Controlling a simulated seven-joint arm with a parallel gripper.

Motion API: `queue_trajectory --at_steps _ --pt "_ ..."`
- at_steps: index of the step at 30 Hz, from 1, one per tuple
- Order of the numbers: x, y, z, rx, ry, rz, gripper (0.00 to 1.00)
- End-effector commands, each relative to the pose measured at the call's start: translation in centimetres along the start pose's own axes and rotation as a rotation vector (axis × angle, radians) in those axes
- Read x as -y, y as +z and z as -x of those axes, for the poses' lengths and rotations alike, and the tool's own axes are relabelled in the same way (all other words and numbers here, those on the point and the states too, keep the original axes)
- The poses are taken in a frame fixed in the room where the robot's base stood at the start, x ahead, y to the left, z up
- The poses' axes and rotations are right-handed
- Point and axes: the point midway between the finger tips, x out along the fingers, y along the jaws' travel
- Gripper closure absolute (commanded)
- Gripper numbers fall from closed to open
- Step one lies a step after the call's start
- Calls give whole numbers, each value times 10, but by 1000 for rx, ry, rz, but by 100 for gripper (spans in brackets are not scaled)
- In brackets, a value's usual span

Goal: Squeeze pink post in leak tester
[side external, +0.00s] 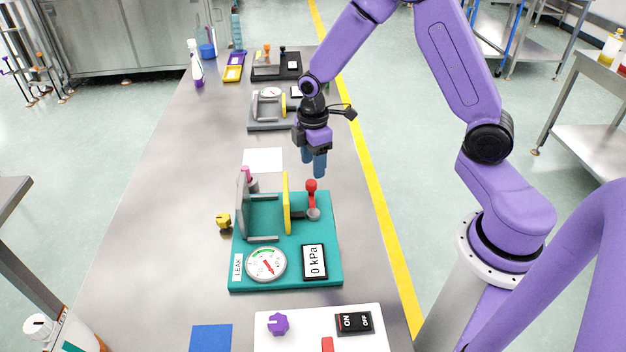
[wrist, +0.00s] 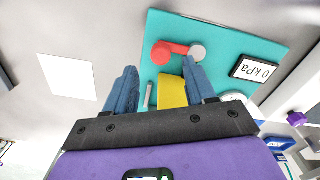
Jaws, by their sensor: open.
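The leak tester has a teal base (side external: 285,272) with a round gauge (side external: 266,264) and a display (side external: 314,261) reading 0 kPa. A grey upright frame (side external: 243,205) and a yellow upright plate (side external: 286,203) stand apart on it. The pink post (side external: 246,171) shows behind the grey frame's far end; its lower part is mostly hidden. A red lever (side external: 311,194) stands right of the yellow plate. My gripper (side external: 316,173) is open and empty, above and just beyond the lever. In the wrist view, the red lever (wrist: 165,51) lies ahead of the blue fingers (wrist: 160,72).
A yellow knob-like piece (side external: 223,221) lies left of the tester. A white sheet (side external: 262,160) lies behind it. A white panel (side external: 290,340) with a purple knob and ON/OFF switch is in front. Another gauge device (side external: 272,122) stands farther back. The table's left side is mostly clear.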

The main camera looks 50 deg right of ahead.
Motion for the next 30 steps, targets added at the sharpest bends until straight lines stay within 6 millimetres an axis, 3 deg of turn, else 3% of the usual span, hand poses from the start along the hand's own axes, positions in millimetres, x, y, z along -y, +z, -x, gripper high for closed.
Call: queue_trajectory --at_steps 6,12,25,26,30 --pt "1 1 -37 3 -4 -1 45" --pt "0 0 -56 1 -1 -1 45" --pt "0 0 -64 0 1 -1 45" --pt "0 0 -64 0 0 -1 52" --pt "0 0 -63 0 0 -1 97"
